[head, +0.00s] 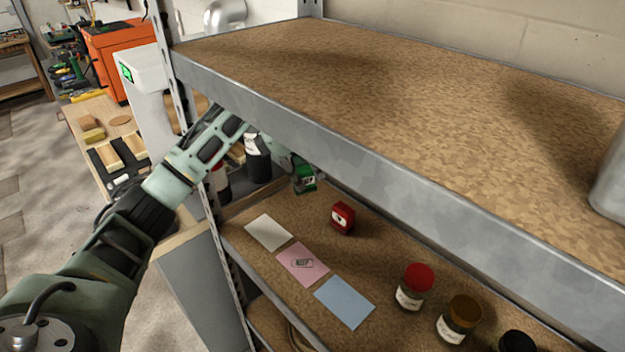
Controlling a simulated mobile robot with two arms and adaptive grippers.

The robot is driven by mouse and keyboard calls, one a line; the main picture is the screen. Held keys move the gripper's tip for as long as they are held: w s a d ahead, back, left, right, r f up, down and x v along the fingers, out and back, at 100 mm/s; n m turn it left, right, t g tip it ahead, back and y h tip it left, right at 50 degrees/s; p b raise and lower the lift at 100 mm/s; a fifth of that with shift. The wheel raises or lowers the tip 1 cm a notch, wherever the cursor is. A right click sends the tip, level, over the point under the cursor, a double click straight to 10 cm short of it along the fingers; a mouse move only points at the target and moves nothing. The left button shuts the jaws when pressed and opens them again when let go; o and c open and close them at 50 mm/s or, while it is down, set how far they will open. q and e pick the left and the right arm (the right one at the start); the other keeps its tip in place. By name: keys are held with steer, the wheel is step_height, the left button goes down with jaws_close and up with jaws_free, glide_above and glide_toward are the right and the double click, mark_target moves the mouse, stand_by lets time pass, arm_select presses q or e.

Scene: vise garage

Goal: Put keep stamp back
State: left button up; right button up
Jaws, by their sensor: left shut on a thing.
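A green stamp-like block (305,181) is at the end of my left arm, just under the upper shelf's front edge. My left gripper (298,168) is shut on it, and the upper shelf hides part of the gripper. I cannot tell whether the block touches the lower shelf. A red stamp (342,217) stands on the lower shelf to the right of it. My right gripper is not in view.
The upper shelf (420,90) with its metal edge overhangs the lower shelf (375,260). Jars with a red lid (413,286), a brown lid (459,318) and a black lid (517,342) stand at the lower right. A metal upright (225,260) borders the shelf's left side.

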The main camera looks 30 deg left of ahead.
mark_target(313, 187)
arm_select(q)
steer(key=shift+w+d+f+p, duration=0.1)
steer(key=shift+w+d+p, duration=0.15)
steer(key=shift+w, duration=0.4)
steer(key=shift+w+d+f+p, duration=0.1)
steer(key=shift+w+p, duration=0.1)
steer(key=shift+w, duration=0.4)
steer(key=shift+f+p, duration=0.3)
steer(key=shift+f, duration=1.05)
step_height(313, 187, down, 3)
steer(key=shift+s+p, duration=0.15)
steer(key=shift+p, duration=0.75)
steer(key=shift+w+f+p, duration=0.2)
steer(key=shift+w+p, duration=0.05)
steer(key=shift+p, duration=0.15)
steer(key=shift+f, duration=0.35)
steer(key=o, duration=0.9)
